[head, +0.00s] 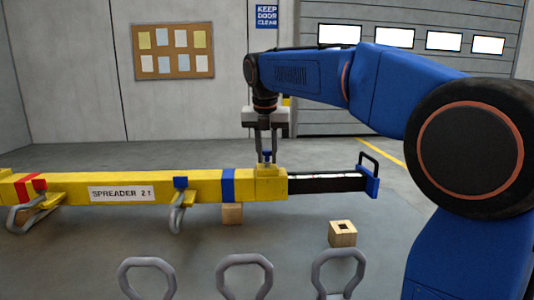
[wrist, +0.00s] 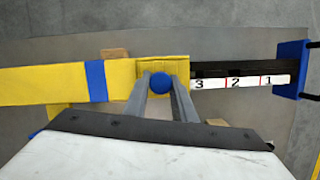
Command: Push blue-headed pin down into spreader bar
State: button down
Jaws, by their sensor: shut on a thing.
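The blue-headed pin (head: 267,155) stands upright at the raised yellow collar (head: 270,171) near the bar's right end. In the wrist view its round blue head (wrist: 161,83) lies between the fingertips, over the collar. My gripper (head: 267,150) points straight down and is shut on the pin; it also shows in the wrist view (wrist: 161,88). The pin's lower part is hidden, so its depth in the collar is unclear.
A black inner bar (head: 325,182) with numbers 3, 2, 1 extends right from the collar to a blue end plate (head: 373,181) with a handle. A wooden block (head: 342,234) with a square hole stands on the floor. Several grey shackles hang below or stand in front.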

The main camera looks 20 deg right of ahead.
jog(key=shift+f, duration=0.3)
jog(key=c, duration=1.4)
grip_release()
jog(key=v, duration=1.7)
jog(key=shift+s+r, duration=0.1)
jog(key=shift+r, duration=0.05)
jog(key=shift+s, duration=0.1)
